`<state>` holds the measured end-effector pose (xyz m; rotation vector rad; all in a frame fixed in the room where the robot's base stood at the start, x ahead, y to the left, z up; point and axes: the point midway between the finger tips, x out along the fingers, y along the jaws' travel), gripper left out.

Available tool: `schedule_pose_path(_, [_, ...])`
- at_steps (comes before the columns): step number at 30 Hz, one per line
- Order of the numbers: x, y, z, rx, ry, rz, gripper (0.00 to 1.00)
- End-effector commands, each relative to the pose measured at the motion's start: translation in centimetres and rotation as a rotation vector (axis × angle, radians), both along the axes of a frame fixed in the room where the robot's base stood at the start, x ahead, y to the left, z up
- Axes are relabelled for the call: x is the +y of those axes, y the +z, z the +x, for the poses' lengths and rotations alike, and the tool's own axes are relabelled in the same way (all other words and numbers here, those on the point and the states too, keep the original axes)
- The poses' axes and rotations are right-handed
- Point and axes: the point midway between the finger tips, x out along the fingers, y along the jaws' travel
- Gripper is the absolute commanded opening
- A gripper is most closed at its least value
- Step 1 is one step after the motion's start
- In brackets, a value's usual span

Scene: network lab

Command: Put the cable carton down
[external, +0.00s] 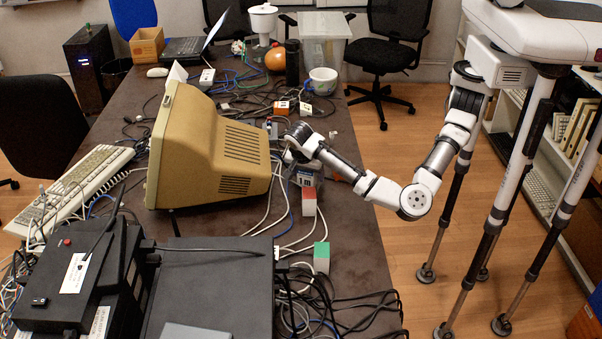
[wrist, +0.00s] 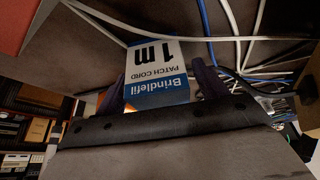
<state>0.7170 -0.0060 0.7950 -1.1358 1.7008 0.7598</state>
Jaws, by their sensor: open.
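The cable carton is a small blue and white box marked "Brindlefil patch cord 1 m". In the wrist view the carton (wrist: 158,72) sits between my two dark fingers, with its printed face toward the camera. My gripper (wrist: 160,84) is open around it. In the external view my gripper (external: 294,157) is low over the dark table, just right of the beige monitor, and the carton (external: 306,178) shows right below it. The carton appears to be at table height; its underside is hidden.
The dark table (external: 352,237) is crossed by loose cables. A red and white box (external: 309,201) stands close in front of the carton, and a green and white box (external: 321,258) nearer the camera. The beige monitor (external: 205,150) blocks the left side. Bare table lies to the right.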

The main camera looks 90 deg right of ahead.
Motion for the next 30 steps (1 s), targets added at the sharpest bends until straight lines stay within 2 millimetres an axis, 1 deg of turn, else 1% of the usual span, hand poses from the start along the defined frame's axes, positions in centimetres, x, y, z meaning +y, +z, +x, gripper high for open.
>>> schedule_pose_path(5, [0.7, 2.0, 0.4, -0.004, 0.0, 0.001, 0.72])
schedule_pose_path(15, [3.3, 8.8, 1.5, -0.004, 0.0, 0.002, 0.72])
schedule_pose_path(18, [3.9, 10.1, 1.6, -0.002, 0.0, 0.003, 0.72])
schedule_pose_path(24, [4.2, 11.2, 1.8, -0.002, 0.0, 0.001, 0.72])
schedule_pose_path(30, [4.3, 11.3, 1.8, -0.001, -0.001, -0.001, 0.72])
